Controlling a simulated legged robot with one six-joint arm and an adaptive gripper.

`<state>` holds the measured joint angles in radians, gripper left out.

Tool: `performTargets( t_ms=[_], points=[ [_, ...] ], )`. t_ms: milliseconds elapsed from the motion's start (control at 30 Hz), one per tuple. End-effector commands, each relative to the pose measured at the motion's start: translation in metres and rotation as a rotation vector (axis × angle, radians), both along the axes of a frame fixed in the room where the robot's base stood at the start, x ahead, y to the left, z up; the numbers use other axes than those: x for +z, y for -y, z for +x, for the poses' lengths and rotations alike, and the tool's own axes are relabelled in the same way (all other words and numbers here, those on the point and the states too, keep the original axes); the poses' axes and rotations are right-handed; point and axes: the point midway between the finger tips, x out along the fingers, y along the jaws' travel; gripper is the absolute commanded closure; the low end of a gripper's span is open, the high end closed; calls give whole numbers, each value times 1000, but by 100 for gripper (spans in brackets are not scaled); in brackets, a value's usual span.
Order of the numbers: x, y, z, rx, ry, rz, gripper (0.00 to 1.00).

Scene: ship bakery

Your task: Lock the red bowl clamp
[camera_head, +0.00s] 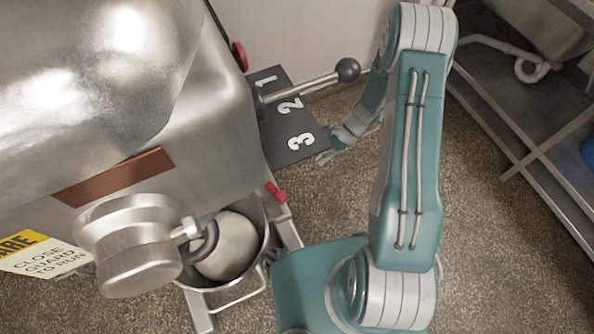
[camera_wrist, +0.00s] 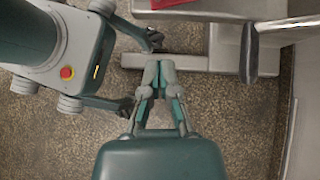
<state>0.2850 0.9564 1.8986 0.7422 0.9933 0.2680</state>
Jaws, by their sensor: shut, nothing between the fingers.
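The red bowl clamp (camera_head: 276,193) is a small red handle at the right rim of the steel mixer bowl (camera_head: 262,235) in the head view. The bowl sits under the mixer head, which hides part of it. My gripper (camera_head: 323,157) is to the right of and beyond the clamp, apart from it, beside the numbered plate. In the wrist view my gripper (camera_wrist: 158,76) has its fingers together and empty over the speckled floor. A red piece at the top edge of the wrist view is cut off, and I cannot tell whether it is the clamp.
The mixer (camera_head: 180,150) fills the left. Its gear lever (camera_head: 347,70) sticks out above the numbered plate (camera_head: 290,110), close to my gripper. A metal rack (camera_head: 530,150) stands at the right. Grey metal framework (camera_wrist: 200,62) crosses the top of the wrist view.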

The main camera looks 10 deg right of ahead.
Motion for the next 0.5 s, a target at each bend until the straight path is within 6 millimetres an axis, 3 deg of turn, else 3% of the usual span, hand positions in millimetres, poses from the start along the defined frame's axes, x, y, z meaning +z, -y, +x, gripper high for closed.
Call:
performTargets(
  t_ms=[500],
  points=[
    [-63,-61,-25,4,-5,0,100]
  ],
)
